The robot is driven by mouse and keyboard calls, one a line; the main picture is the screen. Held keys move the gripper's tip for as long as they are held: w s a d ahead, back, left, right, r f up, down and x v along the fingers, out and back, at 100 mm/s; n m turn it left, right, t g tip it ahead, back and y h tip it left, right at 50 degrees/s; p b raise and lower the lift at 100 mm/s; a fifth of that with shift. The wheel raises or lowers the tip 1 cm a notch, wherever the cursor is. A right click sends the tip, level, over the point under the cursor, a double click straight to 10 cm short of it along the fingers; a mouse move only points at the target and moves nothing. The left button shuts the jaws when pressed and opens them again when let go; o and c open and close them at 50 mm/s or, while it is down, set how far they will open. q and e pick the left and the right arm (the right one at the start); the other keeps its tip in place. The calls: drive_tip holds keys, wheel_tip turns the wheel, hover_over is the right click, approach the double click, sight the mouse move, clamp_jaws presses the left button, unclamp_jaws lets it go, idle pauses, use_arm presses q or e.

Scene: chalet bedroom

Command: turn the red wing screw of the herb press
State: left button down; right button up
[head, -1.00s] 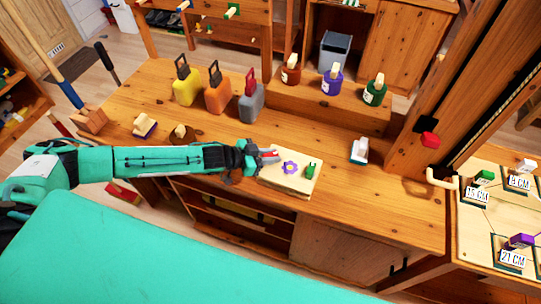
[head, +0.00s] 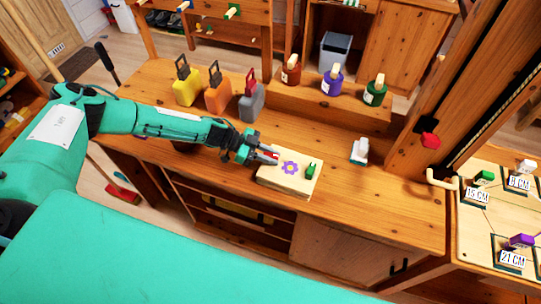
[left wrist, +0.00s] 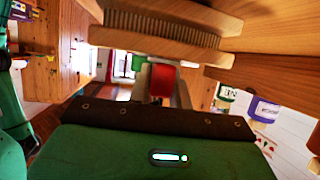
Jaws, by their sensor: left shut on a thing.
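The herb press (head: 278,180) is a pale wooden block with a purple flower on top, lying on the workbench. A green wing screw (head: 312,170) stands on its right side. My left gripper (head: 266,154) is at the press's left end, shut on the red wing screw. In the left wrist view the red wing screw (left wrist: 163,80) shows between the fingers, below the press boards (left wrist: 160,42) with their ridged layer. The fingers hide much of the screw in the head view. My right gripper is not in view.
Brown, purple and green jars (head: 333,79) stand on the raised ledge. A small white-topped item (head: 359,151) lies right of the press. The bench front right of the press is clear.

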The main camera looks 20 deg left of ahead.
use_arm(q)
drive_tip(key=shift+m+g+b, duration=0.4)
drive_tip(key=shift+m+g, duration=0.6)
drive_tip(key=shift+g, duration=0.2)
drive_tip(key=shift+d, duration=0.1)
drive_tip(key=c, duration=1.3)
unclamp_jaws()
drive_tip(key=b+v, duration=0.3)
drive_tip(key=v, duration=1)
drive_tip(key=shift+w+a+r+b, duration=0.15)
drive_tip(key=shift+a+b, duration=0.2)
drive_tip(key=shift+a, duration=0.05)
